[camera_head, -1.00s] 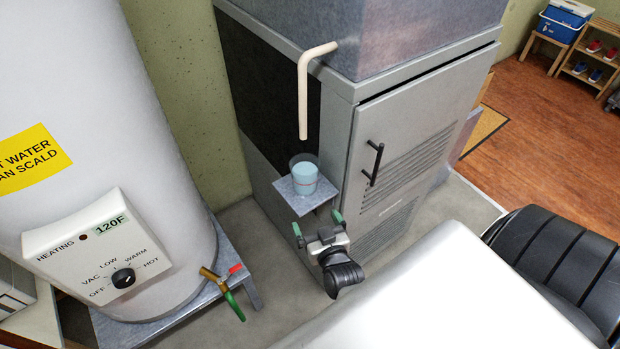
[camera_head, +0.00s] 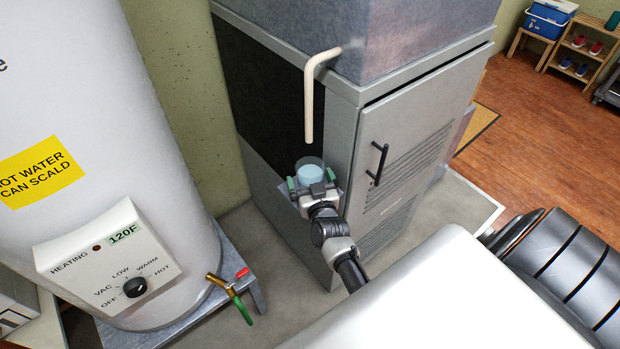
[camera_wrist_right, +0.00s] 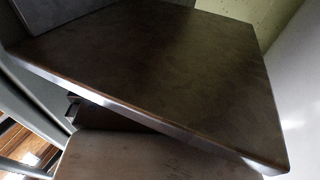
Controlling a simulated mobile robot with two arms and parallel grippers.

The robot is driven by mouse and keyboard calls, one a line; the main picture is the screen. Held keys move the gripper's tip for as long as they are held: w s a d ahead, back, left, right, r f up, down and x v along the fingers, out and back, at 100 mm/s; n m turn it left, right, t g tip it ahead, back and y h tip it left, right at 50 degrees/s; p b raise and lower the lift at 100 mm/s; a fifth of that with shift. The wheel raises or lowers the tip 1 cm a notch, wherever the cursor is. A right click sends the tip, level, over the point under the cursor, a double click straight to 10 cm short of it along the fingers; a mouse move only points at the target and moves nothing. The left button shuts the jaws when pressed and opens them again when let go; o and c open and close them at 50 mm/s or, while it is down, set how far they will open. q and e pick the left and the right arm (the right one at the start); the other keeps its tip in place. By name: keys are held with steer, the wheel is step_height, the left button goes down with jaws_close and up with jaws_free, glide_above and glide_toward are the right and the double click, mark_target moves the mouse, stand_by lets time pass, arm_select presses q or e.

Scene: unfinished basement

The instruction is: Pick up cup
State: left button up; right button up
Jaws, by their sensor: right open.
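The cup (camera_head: 311,171) is clear, with light blue contents, and stands upright on a small metal shelf (camera_head: 284,190) on the side of the grey cabinet. My right gripper (camera_head: 311,181) is open at the cup, on the near side. Its two green-tipped fingers show to the left and right of the cup's lower part. Whether they touch the cup I cannot tell. The gripper hides the cup's base and most of the shelf. I cannot make out the cup in the right wrist view. My left gripper is not in view.
A beige pipe (camera_head: 309,105) hangs down just above the cup. The grey cabinet (camera_head: 390,160) with a black handle (camera_head: 377,165) stands to the right. A white water heater (camera_head: 100,110) with a brass valve (camera_head: 222,284) stands to the left. Bare floor lies between them.

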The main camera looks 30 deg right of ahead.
steer(key=shift+w+d, duration=0.1)
steer(key=shift+w, duration=0.05)
steer(key=c, duration=1)
steer(key=shift+r, duration=0.15)
